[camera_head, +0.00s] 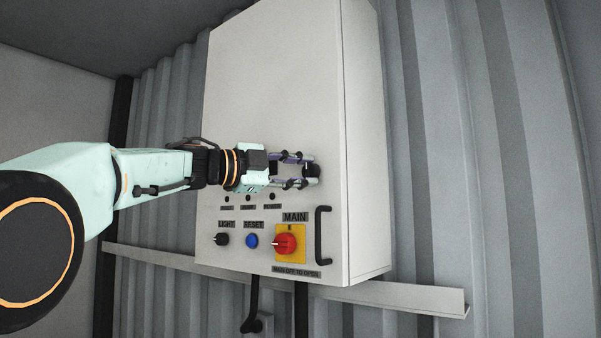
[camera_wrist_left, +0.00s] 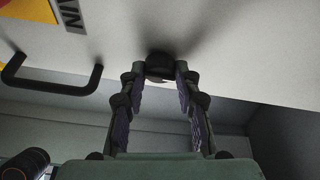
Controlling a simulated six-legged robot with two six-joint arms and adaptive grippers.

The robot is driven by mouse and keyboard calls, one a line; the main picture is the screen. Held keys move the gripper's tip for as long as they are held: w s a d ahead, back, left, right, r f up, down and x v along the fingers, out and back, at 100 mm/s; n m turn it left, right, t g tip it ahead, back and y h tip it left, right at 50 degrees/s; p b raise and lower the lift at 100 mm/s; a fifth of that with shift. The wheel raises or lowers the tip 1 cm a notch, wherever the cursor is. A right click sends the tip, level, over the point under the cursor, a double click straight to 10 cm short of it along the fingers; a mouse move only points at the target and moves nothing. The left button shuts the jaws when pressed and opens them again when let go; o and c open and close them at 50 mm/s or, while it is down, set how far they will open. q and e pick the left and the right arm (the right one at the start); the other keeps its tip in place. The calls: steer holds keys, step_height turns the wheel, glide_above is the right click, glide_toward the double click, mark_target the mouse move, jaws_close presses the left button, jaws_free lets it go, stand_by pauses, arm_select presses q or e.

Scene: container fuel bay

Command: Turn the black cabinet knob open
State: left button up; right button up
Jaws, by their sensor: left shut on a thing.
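The white cabinet (camera_head: 275,80) hangs on the wall, its door closed. The black cabinet knob (camera_head: 312,171) sits near the door's right edge, above the black handle. My left gripper (camera_head: 306,170) reaches in from the left and is shut on the knob. In the left wrist view the knob (camera_wrist_left: 160,66) is between the two fingertips (camera_wrist_left: 160,72) of my left gripper, against the white door. The fingers partly hide it, so its turn angle cannot be told. My right gripper is not in view.
Below the knob are a black door handle (camera_head: 323,236), a red MAIN switch (camera_head: 285,243) on a yellow plate, a blue RESET button (camera_head: 252,241) and a black LIGHT switch (camera_head: 222,239). A light rail (camera_head: 420,297) runs along the corrugated wall under the cabinet.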

arm_select(q)
steer(key=shift+m, duration=0.3)
steer(key=o, duration=1.1)
steer(key=shift+s+r, duration=0.1)
steer(key=shift+o, duration=0.2)
steer(key=shift+s+a, duration=0.15)
steer(key=shift+a, duration=0.3)
steer(key=v, duration=1.1)
steer(key=shift+s, duration=0.2)
steer(key=shift+w, duration=0.1)
